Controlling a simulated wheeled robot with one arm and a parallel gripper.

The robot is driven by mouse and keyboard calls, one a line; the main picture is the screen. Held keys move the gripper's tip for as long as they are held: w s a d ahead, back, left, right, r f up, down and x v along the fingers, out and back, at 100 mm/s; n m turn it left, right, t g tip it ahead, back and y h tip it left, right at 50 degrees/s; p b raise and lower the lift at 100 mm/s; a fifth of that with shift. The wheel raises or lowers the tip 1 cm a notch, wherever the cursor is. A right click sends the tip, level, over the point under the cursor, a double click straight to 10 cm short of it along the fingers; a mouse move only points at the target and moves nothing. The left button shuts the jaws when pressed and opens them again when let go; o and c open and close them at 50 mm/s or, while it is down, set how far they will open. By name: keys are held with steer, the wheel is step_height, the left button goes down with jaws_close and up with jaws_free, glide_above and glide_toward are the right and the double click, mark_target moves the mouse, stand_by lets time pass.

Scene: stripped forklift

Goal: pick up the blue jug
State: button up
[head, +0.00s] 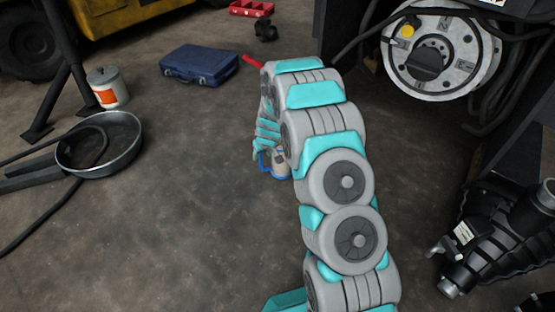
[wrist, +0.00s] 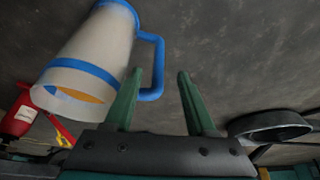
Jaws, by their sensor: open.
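The blue jug (wrist: 92,48) is pale and translucent with blue bands and a blue handle; some orange shows at its near end in the wrist view. In the head view the jug (head: 281,163) stands on the floor, partly hidden by my arm. My gripper (wrist: 160,73) is open, its two green fingers pointing toward the handle side. In the wrist view the handle's outer bar appears between the fingertips; whether it is at their depth I cannot tell. In the head view my gripper (head: 265,140) is beside the jug, mostly hidden.
A blue toolbox (head: 201,65), a round metal pan (head: 100,145) with a hose, and a white can (head: 107,88) are on the floor to the left. Machine parts (head: 500,235) lie at right. A red extinguisher-like object (wrist: 18,118) is near the jug. Front-left floor is clear.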

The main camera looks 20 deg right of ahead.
mark_target(261, 158)
steer(key=shift+b+x, duration=0.35)
steer(key=shift+x, duration=2.75)
jaws_close()
